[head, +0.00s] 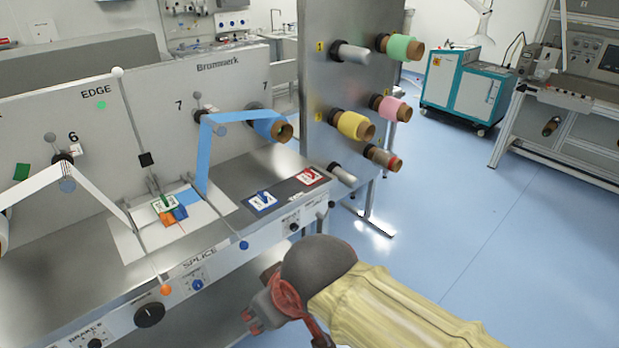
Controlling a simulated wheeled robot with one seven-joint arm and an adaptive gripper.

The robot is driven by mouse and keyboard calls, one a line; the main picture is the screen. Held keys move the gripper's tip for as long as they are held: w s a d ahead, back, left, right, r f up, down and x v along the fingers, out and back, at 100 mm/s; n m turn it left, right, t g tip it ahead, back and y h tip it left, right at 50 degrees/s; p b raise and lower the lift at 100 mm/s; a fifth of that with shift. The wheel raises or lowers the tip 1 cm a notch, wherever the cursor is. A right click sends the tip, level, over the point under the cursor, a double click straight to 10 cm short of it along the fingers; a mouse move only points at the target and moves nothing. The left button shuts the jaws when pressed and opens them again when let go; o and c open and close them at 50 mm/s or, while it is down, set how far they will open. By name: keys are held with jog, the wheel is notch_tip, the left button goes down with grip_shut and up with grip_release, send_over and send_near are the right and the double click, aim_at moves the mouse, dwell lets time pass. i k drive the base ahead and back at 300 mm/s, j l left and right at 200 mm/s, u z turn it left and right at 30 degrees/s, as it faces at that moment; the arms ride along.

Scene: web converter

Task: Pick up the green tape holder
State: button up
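A small block with a green edge and white label (164,203) sits on the splice table, at the left end of the blue web strip. It looks like the green tape holder, but it is too small to be sure. A blue block (180,213) and an orange block (167,219) lie against it. A green roll (399,47) is on the top right peg of the metal rack. My gripper (275,312) is at the bottom centre, in front of the machine's front edge and well apart from these things. Its fingertips are too unclear to tell its opening.
The splice table (120,245) has upright thin rods with ball ends near the blocks. The rack (345,85) also bears yellow, pink and brown rolls. The blue floor (480,230) to the right is clear.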

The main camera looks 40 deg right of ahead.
aim_at(164, 204)
jog(key=i+u, duration=0.25)
jog(key=i, duration=0.2)
jog(key=i+l+u, duration=0.3)
jog(key=i, duration=0.15)
